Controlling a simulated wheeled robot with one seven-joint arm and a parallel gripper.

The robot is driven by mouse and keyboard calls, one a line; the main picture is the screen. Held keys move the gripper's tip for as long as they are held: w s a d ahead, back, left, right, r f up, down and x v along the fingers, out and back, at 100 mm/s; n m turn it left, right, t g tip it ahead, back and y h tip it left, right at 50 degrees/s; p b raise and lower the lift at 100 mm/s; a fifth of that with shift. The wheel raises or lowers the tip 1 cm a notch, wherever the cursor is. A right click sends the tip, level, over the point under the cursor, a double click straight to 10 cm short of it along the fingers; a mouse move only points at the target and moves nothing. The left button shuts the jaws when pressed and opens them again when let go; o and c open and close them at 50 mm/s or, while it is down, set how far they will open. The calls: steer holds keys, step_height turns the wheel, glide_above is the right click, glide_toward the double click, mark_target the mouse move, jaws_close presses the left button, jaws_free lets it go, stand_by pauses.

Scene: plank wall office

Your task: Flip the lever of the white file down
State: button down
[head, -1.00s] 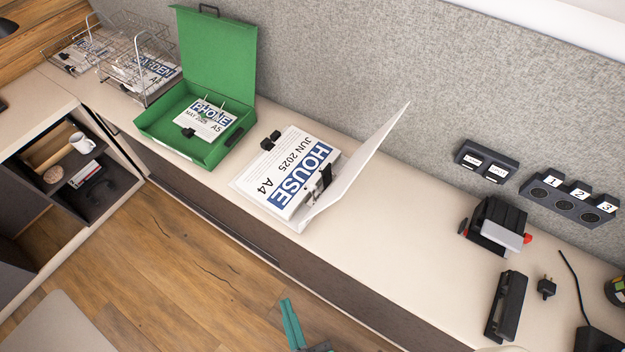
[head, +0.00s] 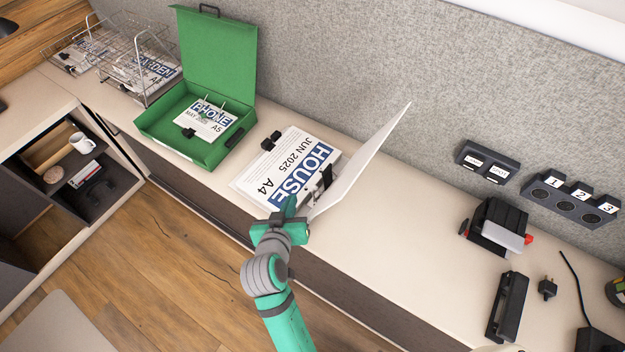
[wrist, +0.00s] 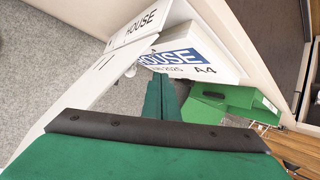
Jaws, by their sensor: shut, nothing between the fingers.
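The white file (head: 362,163) lies open on the desk, its cover tilted up to the right. A stack of paper marked HOUSE, JUN 2025, A4 (head: 283,152) lies in it. The lever mechanism (head: 326,176) is a dark metal part at the stack's right edge, partly hidden. My gripper (head: 289,207) is shut and empty at the front corner of the file, just by the paper's lower edge. In the wrist view its green fingers (wrist: 163,97) point at the file's spine and HOUSE paper (wrist: 197,52). I cannot tell whether they touch the file.
A green box file (head: 213,75) stands open to the left, with wire trays (head: 140,62) beyond it. A black hole punch (head: 507,306), a stapler-like device (head: 497,228) and socket blocks (head: 568,198) are at the right. The desk between is clear.

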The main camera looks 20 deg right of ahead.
mark_target(315, 186)
step_height(315, 186, up, 9)
steer(key=d+m+g+h, duration=0.1)
steer(key=d+m+g, duration=0.1)
steer(key=m+g, duration=0.3)
steer(key=m, duration=0.3)
steer(key=shift+s+r+g, duration=0.15)
steer(key=shift+s+g, duration=0.15)
steer(key=shift+w+d, duration=0.15)
steer(key=shift+d, duration=0.05)
steer(key=x, duration=0.9)
steer(key=shift+d+f, duration=0.2)
steer(key=shift+f, duration=0.1)
steer(key=shift+d, duration=0.1)
